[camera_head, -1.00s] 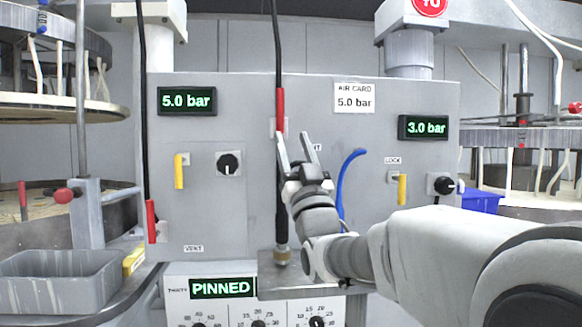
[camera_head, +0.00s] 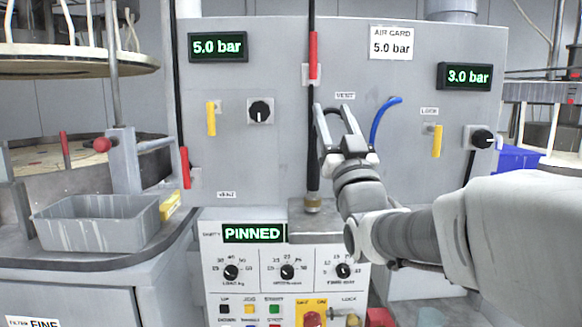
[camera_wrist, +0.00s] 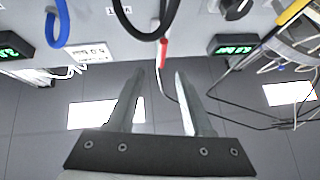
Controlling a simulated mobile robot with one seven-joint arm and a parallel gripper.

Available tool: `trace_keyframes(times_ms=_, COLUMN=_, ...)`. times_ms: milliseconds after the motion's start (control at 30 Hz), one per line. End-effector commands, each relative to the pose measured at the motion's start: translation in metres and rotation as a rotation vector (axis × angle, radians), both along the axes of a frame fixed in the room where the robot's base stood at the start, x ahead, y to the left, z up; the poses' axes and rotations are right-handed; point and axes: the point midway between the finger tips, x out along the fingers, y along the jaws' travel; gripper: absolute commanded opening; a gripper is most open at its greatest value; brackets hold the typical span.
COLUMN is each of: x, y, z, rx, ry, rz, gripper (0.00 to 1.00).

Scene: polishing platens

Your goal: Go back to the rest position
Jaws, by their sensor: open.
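My gripper (camera_head: 336,112) is open and empty in front of the grey control cabinet (camera_head: 282,150). Its two fingers point upward, beside the black hose (camera_head: 313,135) with a red sleeve (camera_head: 313,55). In the wrist view my gripper (camera_wrist: 155,85) has its fingers apart with nothing between them. The cabinet shows upside down at the top of that view. The blue hook (camera_head: 384,118) is right of my gripper in the head view, apart from it.
Displays read 5.0 bar (camera_head: 218,47), 3.0 bar (camera_head: 464,76) and PINNED (camera_head: 254,233). Yellow levers (camera_head: 211,118) and black knobs (camera_head: 261,112) stick out of the cabinet. A grey bin (camera_head: 95,222) stands at left. A blue bin (camera_head: 518,158) is at right.

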Motion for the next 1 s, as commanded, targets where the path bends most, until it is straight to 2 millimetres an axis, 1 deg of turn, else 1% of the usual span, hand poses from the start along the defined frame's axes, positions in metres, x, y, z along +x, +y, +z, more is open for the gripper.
trace_keyframes(times_ms=167, x=-0.002, y=-0.006, z=-0.029, rx=-0.034, ry=0.218, rz=-0.041, gripper=0.51)
trace_keyframes(times_ms=267, x=-0.006, y=-0.011, z=-0.051, rx=-0.053, ry=0.35, rz=-0.065, gripper=0.51)
trace_keyframes(times_ms=367, x=-0.015, y=-0.016, z=-0.075, rx=-0.07, ry=0.482, rz=-0.087, gripper=0.51)
trace_keyframes(times_ms=467, x=-0.027, y=-0.022, z=-0.1, rx=-0.084, ry=0.614, rz=-0.105, gripper=0.51)
trace_keyframes(times_ms=567, x=-0.044, y=-0.028, z=-0.127, rx=-0.095, ry=0.746, rz=-0.121, gripper=0.51)
trace_keyframes(times_ms=667, x=-0.064, y=-0.033, z=-0.155, rx=-0.108, ry=0.879, rz=-0.134, gripper=0.51)
trace_keyframes(times_ms=767, x=-0.088, y=-0.038, z=-0.182, rx=-0.119, ry=1.011, rz=-0.142, gripper=0.51)
trace_keyframes(times_ms=800, x=-0.099, y=-0.04, z=-0.193, rx=-0.123, ry=1.065, rz=-0.145, gripper=0.51)
trace_keyframes(times_ms=867, x=-0.116, y=-0.043, z=-0.209, rx=-0.127, ry=1.144, rz=-0.147, gripper=0.51)
trace_keyframes(times_ms=900, x=-0.128, y=-0.044, z=-0.22, rx=-0.131, ry=1.198, rz=-0.148, gripper=0.51)
trace_keyframes(times_ms=967, x=-0.147, y=-0.046, z=-0.235, rx=-0.136, ry=1.278, rz=-0.148, gripper=0.51)
trace_keyframes(times_ms=1000, x=-0.161, y=-0.047, z=-0.245, rx=-0.139, ry=1.331, rz=-0.146, gripper=0.51)
